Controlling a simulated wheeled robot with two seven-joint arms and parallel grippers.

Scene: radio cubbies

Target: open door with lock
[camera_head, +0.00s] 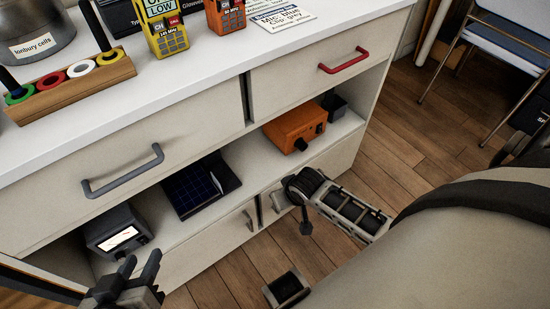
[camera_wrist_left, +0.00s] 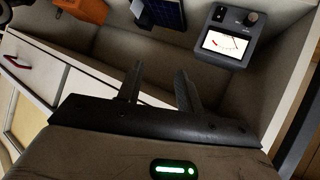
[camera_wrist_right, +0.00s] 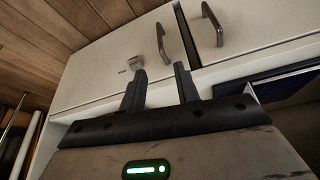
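The lower cabinet has two closed doors. The locked door (camera_wrist_right: 105,65) has a vertical handle (camera_wrist_right: 162,43) and a small metal lock (camera_wrist_right: 133,62) near it in the right wrist view. The neighbouring door (camera_wrist_right: 255,25) has its own handle (camera_wrist_right: 212,22). My right gripper (camera_wrist_right: 160,72) is open and empty, its fingers pointing toward the locked door; contact cannot be told. In the head view my right gripper (camera_head: 298,200) covers part of that door and its lock. My left gripper (camera_head: 138,268) is open and empty in front of the left side; it also shows in the left wrist view (camera_wrist_left: 158,72).
Above the doors, an open shelf (camera_head: 245,165) holds an orange device (camera_head: 294,128), a dark panel (camera_head: 198,185) and a grey meter (camera_head: 118,232). Two closed drawers have a grey handle (camera_head: 122,172) and a red handle (camera_head: 344,62). A chair (camera_head: 505,40) stands at right.

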